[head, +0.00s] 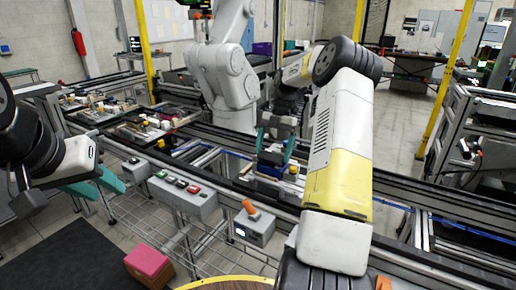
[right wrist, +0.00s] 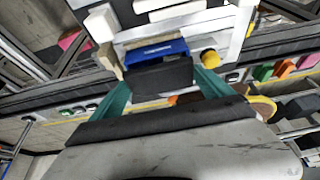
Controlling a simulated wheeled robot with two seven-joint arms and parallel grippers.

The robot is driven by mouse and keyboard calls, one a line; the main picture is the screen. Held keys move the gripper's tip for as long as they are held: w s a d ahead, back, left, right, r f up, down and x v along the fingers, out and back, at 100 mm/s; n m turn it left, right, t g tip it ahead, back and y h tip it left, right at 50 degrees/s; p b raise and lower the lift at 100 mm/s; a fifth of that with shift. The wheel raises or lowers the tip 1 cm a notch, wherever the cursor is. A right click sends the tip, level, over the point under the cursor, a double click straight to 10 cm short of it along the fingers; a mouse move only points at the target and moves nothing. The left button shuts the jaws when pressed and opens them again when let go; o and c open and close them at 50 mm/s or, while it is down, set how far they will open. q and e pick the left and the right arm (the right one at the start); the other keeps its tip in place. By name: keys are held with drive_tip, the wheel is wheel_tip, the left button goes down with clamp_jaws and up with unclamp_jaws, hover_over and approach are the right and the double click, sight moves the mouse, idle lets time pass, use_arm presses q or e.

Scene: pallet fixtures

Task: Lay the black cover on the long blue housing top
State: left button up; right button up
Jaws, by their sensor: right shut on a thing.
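The black cover (right wrist: 160,77) is a dark flat block between the teal fingers of my right gripper (right wrist: 163,88), which is shut on it. In the right wrist view the blue housing (right wrist: 155,50) lies just beyond the cover's edge and is partly hidden by it. I cannot tell whether they touch. In the head view my right gripper (head: 275,147) points down over the blue housing (head: 270,169) on the conveyor fixture, and my arm hides part of that area. My left gripper (head: 97,184) hangs at the left, fingers apart and empty, away from the housing.
A yellow knob (right wrist: 208,57) and pale blocks stand close around the housing. Pallets with parts (head: 150,127) sit further left on the conveyor. A grey button box (head: 182,194) and an orange-topped box (head: 254,224) line its front edge. A white robot arm (head: 222,75) stands behind.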

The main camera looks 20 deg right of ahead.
drive_tip(key=shift+f, duration=0.7)
idle(0.4)
drive_tip(key=o, duration=1.1)
drive_tip(key=v, duration=0.7)
drive_tip(key=shift+w+d+r, duration=0.1)
drive_tip(key=shift+r, duration=0.25)
